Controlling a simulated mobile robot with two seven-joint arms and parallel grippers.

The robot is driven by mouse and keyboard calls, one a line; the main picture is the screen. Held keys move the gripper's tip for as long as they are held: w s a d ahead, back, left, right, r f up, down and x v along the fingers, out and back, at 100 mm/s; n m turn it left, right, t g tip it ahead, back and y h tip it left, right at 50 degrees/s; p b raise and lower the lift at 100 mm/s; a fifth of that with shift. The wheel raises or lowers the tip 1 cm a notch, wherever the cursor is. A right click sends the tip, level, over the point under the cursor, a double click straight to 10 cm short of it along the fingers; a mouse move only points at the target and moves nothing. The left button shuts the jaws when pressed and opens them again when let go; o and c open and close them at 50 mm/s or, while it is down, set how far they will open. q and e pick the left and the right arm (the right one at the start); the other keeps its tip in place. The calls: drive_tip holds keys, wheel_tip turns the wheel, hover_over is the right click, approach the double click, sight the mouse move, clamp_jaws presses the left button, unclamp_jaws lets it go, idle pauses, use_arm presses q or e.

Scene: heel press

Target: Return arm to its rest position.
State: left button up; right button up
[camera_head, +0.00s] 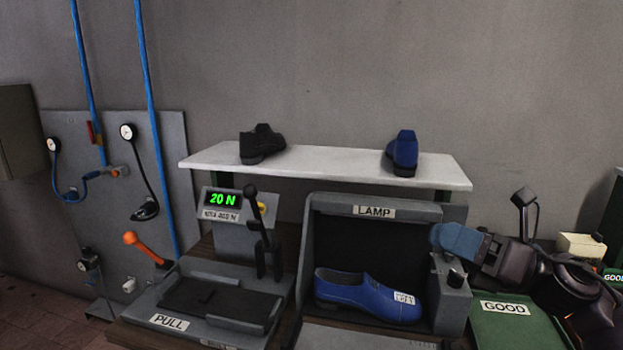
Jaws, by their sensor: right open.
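My right arm comes in from the right. My right gripper (440,237), with blue-grey tips, is open and empty, beside the right wall of the lamp booth (374,212). A blue shoe (365,294) with a small white label lies in the booth, toe to the right. The gripper is above and to the right of this shoe, apart from it. The view does not show the space between the fingers clearly. My left gripper is not in view.
A white shelf (320,172) holds a black shoe (262,144) and a blue shoe (402,153). Left of the booth stands a press (220,290) with an upright lever and a "20 N" display. A green "GOOD" tray (515,335) sits below my right arm.

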drive_tip(key=s+d+f+m+t+h, duration=0.25)
drive_tip(key=f+m+h, duration=0.45)
drive_tip(key=m, duration=0.4)
drive_tip(key=s+d+f+m+t+h, duration=0.15)
drive_tip(key=d+f+m+h, duration=0.25)
drive_tip(key=f+m+h, duration=0.55)
drive_tip(key=s+d+f+m+t+h, duration=0.25)
drive_tip(key=d+f+m+h, duration=0.2)
drive_tip(key=m, duration=0.95)
drive_tip(key=s+a+f+m+g, duration=0.2)
drive_tip(key=s+f+m+g, duration=0.2)
drive_tip(key=s+f+g, duration=0.45)
drive_tip(key=s+a+f+m+g, duration=0.1)
drive_tip(key=s+f+m+g, duration=0.3)
drive_tip(key=s, duration=0.8)
use_arm(q)
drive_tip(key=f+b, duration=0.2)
drive_tip(key=b, duration=0.1)
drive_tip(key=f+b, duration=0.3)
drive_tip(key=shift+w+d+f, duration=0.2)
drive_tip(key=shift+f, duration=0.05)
use_arm(e)
drive_tip(key=w+f+t, duration=0.4)
drive_tip(key=f, duration=0.4)
drive_tip(key=w+f+t+y, duration=0.1)
drive_tip(key=w+f+t, duration=0.2)
drive_tip(key=f, duration=0.6)
drive_tip(key=shift+w+a+t+y, duration=0.3)
drive_tip(key=shift+w+t, duration=0.1)
drive_tip(key=shift+t, duration=0.5)
